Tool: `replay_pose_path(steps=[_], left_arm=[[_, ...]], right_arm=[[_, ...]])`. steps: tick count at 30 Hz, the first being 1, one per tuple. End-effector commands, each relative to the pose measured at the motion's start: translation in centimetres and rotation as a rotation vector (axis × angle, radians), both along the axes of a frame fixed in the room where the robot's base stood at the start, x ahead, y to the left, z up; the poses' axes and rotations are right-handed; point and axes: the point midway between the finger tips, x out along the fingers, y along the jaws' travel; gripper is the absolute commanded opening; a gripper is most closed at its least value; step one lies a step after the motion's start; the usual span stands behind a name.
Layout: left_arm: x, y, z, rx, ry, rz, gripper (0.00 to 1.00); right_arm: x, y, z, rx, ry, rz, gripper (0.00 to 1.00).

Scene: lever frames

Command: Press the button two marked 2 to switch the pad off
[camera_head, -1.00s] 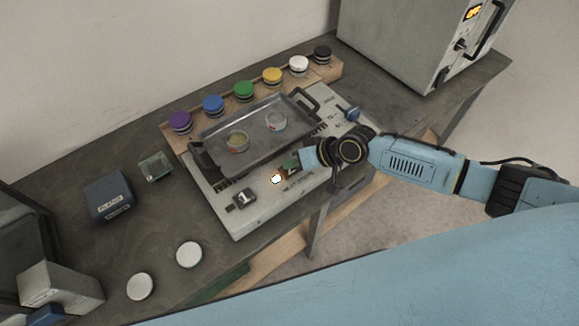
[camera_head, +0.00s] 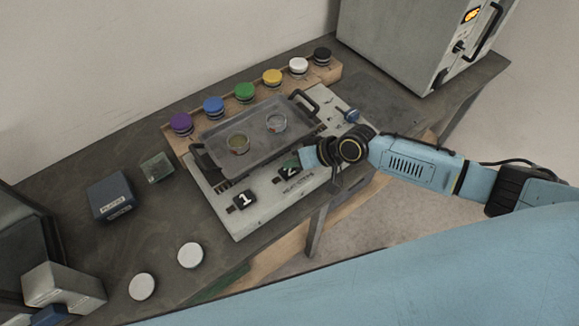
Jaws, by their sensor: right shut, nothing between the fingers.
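The pad (camera_head: 252,213) is a pale, low unit on the bench with dark buttons along its front edge. Button 1 (camera_head: 244,201) is a black square with a white 1. Button two (camera_head: 288,171), a dark block with a white 2, is partly hidden by my right gripper. No glow shows at it. My right gripper (camera_head: 297,161) is shut and empty, its tip at or just above button two; I cannot tell whether it touches. My left gripper is not in view.
A grey tray (camera_head: 217,163) with two small round dishes lies on the pad. Several coloured round knobs stand on a wooden strip behind it. A metal cabinet (camera_head: 405,45) stands back right.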

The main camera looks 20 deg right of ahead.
Motion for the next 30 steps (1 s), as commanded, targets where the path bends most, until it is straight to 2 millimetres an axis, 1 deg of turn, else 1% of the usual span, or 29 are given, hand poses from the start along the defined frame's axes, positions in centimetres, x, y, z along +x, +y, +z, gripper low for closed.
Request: replay_pose_path(steps=[5,8,21,24,30], left_arm=[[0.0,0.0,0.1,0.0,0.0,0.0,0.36],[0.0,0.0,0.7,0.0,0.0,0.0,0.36],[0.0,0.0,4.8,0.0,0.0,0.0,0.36],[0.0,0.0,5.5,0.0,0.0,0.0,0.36],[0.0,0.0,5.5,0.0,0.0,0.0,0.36]], right_arm=[[0.0,0.0,0.1,0.0,0.0,0.0,0.0],[0.0,0.0,0.7,0.0,0.0,0.0,0.0],[0.0,0.0,5.2,0.001,0.0,0.001,0.0],[0.0,0.0,6.0,0.001,0.0,0.001,0.0],[0.0,0.0,6.0,0.0,0.0,0.0,0.0]])
